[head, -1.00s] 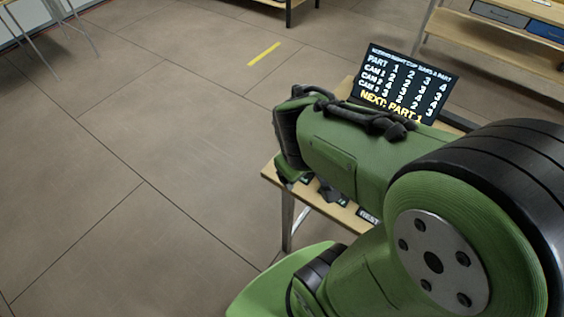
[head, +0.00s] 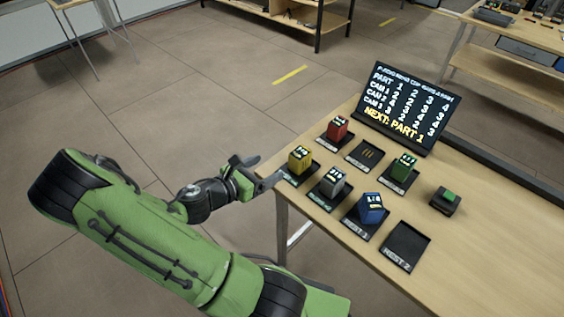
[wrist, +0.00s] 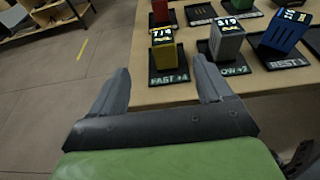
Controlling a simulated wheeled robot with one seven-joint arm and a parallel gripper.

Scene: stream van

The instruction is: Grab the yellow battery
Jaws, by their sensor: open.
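The yellow battery (head: 300,160) stands upright on a dark tray near the table's left edge in the head view. It has a dark top with light markings. In the wrist view the yellow battery (wrist: 163,52) stands on a tray marked "FAST" (wrist: 168,80). My gripper (head: 262,178) is at the table's left edge, just left of the yellow battery and apart from it. In the wrist view my gripper (wrist: 160,78) is open, its two fingers pointing toward the yellow battery, with nothing between them.
A grey battery (head: 333,182), a blue battery (head: 370,208), a red battery (head: 337,128) and a green battery (head: 404,166) stand on nearby trays. The "REST 2" tray (head: 405,240) is empty. A black sign (head: 405,108) stands behind, reading "NEXT: PART 1". A small device with a green top (head: 446,199) sits right.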

